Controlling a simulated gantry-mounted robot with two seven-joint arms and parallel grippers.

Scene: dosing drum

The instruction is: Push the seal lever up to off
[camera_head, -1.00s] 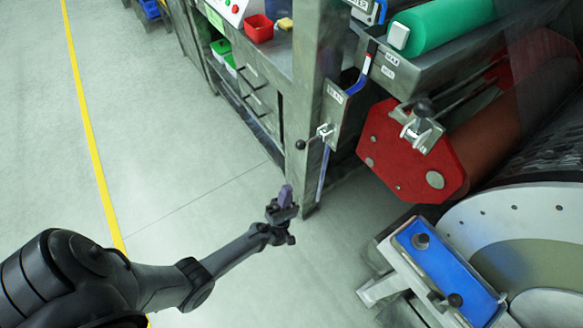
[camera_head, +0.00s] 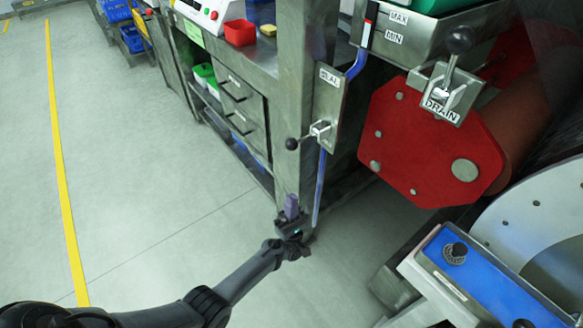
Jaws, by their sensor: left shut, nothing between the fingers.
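The seal lever (camera_head: 304,139) is a short metal bar with a black ball knob at its left end. It sticks out to the left from a pivot on the steel plate labelled SEAL (camera_head: 329,98), roughly level with the knob slightly low. My left gripper (camera_head: 292,203) is shut and empty, its fingers pointing up. In the picture it is below the lever's knob, with a clear gap and not touching. My right gripper is not in view.
A blue hose (camera_head: 320,185) runs down behind the seal plate. The drain lever (camera_head: 454,62) with a black knob stands before the red end plate (camera_head: 426,145). A steel post (camera_head: 290,80) stands beside the seal plate. The floor at left is clear.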

